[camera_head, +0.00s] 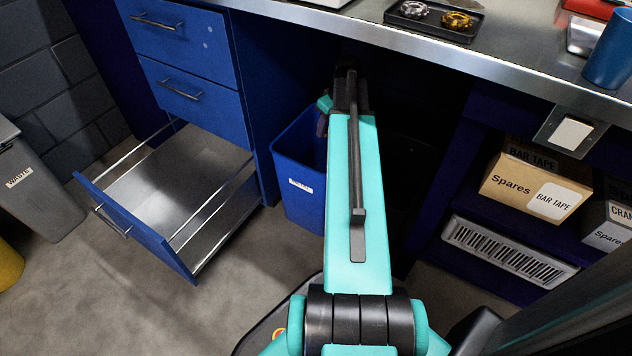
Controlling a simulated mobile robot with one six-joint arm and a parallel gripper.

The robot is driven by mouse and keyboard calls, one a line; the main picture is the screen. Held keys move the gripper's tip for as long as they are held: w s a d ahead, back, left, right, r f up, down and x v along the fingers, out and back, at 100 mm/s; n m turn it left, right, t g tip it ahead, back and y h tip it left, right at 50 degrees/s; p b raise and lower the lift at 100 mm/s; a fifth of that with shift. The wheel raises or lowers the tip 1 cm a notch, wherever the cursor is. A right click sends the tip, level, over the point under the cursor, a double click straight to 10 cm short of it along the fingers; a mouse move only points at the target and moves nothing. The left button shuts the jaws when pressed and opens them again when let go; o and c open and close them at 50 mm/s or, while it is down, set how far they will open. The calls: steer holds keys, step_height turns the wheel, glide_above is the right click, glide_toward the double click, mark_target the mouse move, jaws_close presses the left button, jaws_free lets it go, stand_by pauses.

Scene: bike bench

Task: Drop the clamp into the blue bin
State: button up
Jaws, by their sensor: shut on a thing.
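The blue bin (296,185) stands on the floor under the bench, right of the drawer cabinet, with a white label on its front. My arm reaches forward over its right side and hides part of it. My gripper (323,112) is over the bin's opening, mostly hidden behind my arm. It is shut on the clamp (321,126), of which only a small dark part shows just below it. How the clamp sits between the fingers is hidden.
A drawer (165,190) stands open at the left, its front jutting over the floor. A grey waste bin (38,190) is at the far left. The bench top (430,50) overhangs my arm's far end. Shelves with boxes (535,185) are at the right.

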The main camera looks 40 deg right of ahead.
steer(key=shift+f, duration=0.45)
steer(key=o, duration=1.1)
steer(key=p+v, duration=0.4)
steer(key=v, duration=0.9)
steer(key=shift+r, duration=0.4)
steer(key=shift+s, duration=0.15)
